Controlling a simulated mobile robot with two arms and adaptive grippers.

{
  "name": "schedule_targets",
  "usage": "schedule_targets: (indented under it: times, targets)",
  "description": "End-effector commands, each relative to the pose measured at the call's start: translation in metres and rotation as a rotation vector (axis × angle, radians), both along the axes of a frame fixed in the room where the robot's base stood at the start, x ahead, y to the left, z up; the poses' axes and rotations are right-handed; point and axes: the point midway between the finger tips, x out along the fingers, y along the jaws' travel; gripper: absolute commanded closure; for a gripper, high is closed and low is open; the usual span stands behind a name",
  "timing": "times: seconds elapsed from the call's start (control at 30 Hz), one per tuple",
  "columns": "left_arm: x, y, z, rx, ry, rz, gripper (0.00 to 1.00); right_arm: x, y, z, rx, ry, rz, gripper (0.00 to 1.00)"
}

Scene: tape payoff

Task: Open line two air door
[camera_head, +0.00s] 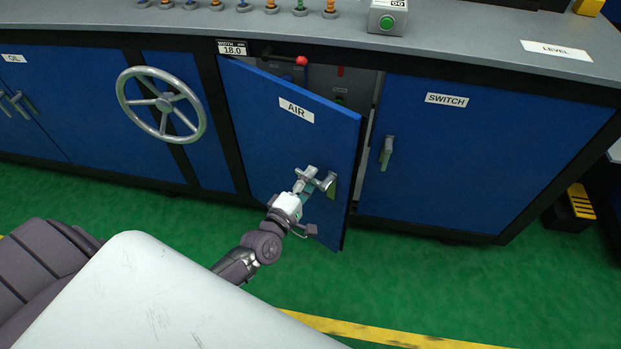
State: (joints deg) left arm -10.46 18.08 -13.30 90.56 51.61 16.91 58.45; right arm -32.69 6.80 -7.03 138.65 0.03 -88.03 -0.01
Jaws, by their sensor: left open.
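The blue air door (285,150), labelled AIR, stands partly open. It is hinged at its left side and its right edge is swung out from the cabinet. A grey interior (337,84) with a red-knobbed lever (300,61) shows above it. The metal door handle (329,184) is near the door's right edge. My left gripper (308,180) is at this handle with its fingers open. I cannot tell whether the fingers touch the handle. My right gripper is not in view.
The closed SWITCH door (470,150) is to the right, with its own handle (387,152). A grey handwheel (162,104) sticks out at the left. A control box with a green button (388,20) stands on the counter. Green floor in front is clear.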

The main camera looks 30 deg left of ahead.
Motion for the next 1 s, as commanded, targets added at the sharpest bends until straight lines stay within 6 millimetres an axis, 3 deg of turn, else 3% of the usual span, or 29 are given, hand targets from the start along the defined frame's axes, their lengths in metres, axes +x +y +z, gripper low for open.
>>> schedule_targets:
  times: [0.5,0.7,0.97,1.0]
  targets:
    - [-0.099,0.006,-0.001,0.001,0.004,0.0,0.58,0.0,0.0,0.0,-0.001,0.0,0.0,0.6]
    - [-0.113,0.007,0.0,0.0,0.002,0.0,0.58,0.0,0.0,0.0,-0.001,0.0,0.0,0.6]
    - [-0.113,0.007,0.0,0.0,0.001,0.001,0.58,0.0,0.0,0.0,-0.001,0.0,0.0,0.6]
    - [-0.113,0.007,0.0,0.002,0.0,0.0,0.65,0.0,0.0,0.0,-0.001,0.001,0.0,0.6]
